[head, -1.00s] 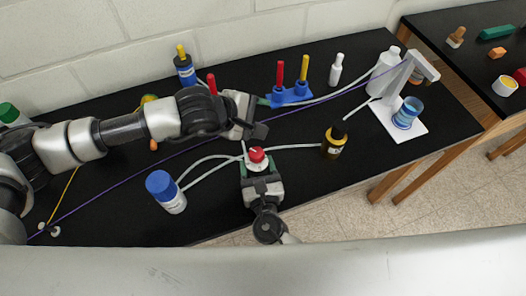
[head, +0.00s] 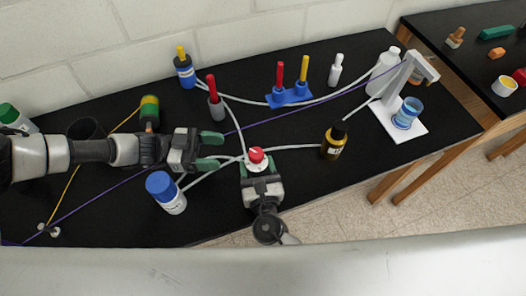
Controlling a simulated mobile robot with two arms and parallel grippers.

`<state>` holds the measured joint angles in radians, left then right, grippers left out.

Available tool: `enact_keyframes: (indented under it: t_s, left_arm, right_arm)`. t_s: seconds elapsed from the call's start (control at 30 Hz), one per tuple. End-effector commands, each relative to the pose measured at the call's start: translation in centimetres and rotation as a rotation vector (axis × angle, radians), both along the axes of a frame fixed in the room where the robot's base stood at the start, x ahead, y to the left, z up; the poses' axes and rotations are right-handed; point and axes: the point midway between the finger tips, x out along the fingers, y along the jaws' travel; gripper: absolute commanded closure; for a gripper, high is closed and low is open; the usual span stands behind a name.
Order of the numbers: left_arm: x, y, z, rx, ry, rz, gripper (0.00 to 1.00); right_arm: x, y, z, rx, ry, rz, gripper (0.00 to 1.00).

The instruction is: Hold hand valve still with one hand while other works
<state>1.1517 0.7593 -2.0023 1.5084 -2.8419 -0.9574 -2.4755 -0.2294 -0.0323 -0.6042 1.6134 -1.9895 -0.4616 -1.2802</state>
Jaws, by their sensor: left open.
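The hand valve (head: 256,155) has a red knob on a white body, with pale tubes running from it to both sides. My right gripper (head: 261,172) comes from below, its green-padded fingers on either side of the white body, apparently clamped on it. The red knob stands free above the fingers. My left gripper (head: 214,151) is open and empty, just left of the valve and pointing right at it, with a gap to the knob. Its two green fingertips are spread, and a tube passes near the lower one.
A blue-capped bottle (head: 166,192) stands close below my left gripper. A grey holder with a red handle (head: 216,104) is just behind it. A dark yellow-labelled bottle (head: 334,141) stands right of the valve. A blue rack (head: 289,96) is behind. Tubes and a purple cord cross the black bench.

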Motion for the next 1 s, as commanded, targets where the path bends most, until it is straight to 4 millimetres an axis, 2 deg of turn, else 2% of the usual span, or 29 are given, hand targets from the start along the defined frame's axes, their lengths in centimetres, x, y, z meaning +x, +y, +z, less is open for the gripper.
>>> enact_keyframes:
  t_s: [0.17, 0.4, 0.6, 0.8, 1.0]
  left_arm:
    - [-0.4, -1.6, 0.0, -0.01, -0.018, -0.015, 0.37]
    - [-0.9, -6.5, 0.1, -0.01, -0.016, -0.014, 0.37]
    - [-1.2, -9.8, 0.1, -0.009, -0.015, -0.01, 0.37]
    - [-1.3, -11.5, 0.0, -0.007, -0.014, -0.007, 0.37]
    - [-1.3, -11.8, 0.1, -0.007, -0.014, -0.006, 0.37]
  right_arm:
    - [0.0, 0.0, 0.0, 0.0, 0.0, 0.001, 0.67]
    - [0.0, 0.0, 0.0, 0.0, 0.0, 0.0, 0.67]
    - [0.0, 0.0, 0.0, 0.0, 0.0, 0.0, 0.67]
    - [0.0, 0.0, 0.0, 0.0, 0.0, 0.0, 0.67]
    - [0.0, 0.0, 0.0, 0.0, 0.0, 0.0, 0.67]
